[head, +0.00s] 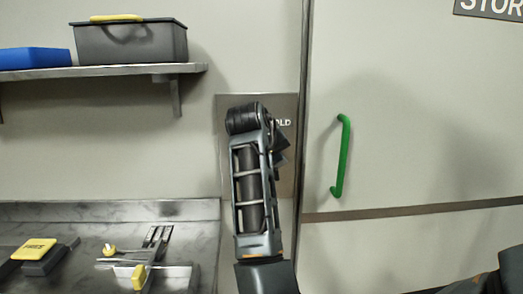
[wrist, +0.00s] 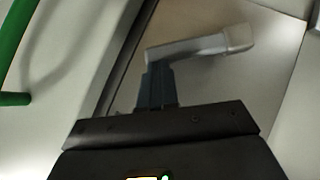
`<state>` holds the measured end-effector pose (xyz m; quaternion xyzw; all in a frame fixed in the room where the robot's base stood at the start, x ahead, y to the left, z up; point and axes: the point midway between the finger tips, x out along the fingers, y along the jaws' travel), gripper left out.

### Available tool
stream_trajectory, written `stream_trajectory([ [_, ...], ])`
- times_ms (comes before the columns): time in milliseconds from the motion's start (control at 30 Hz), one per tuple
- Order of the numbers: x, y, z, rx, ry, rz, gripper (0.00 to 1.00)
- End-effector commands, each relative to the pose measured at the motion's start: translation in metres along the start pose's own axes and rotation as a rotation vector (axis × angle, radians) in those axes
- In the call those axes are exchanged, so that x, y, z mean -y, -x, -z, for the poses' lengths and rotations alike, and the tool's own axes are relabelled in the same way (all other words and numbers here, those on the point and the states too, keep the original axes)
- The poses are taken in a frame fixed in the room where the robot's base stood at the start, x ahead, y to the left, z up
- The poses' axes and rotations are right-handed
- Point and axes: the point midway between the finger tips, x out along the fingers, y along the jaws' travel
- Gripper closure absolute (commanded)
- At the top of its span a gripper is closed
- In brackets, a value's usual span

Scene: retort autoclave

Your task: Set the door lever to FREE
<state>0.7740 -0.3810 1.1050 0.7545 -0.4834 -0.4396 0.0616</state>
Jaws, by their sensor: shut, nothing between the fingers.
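The door lever (wrist: 200,47) shows in the wrist view as a pale grey bar with a thicker block at its right end. My gripper (wrist: 154,72) is shut and empty, its fingertips at the lever's left end; I cannot tell whether they touch it. In the head view my arm covers the lever and most of its wall plate (head: 286,185). Only the letters "LD" (head: 283,123) of a label show there beside my arm. No FREE mark is visible on the plate.
A door (head: 420,130) with a green handle (head: 342,155) stands to the right; the handle also shows in the wrist view (wrist: 15,60). A shelf (head: 100,71) carries a grey bin (head: 130,44).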

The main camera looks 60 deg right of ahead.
Motion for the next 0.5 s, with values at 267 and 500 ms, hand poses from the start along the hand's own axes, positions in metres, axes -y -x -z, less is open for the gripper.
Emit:
stream_trajectory([
  [267,-0.013,-0.025,-0.014,0.003,-0.186,0.184,1.00],
  [500,-0.013,-0.040,-0.029,0.003,-0.324,0.323,1.00],
])
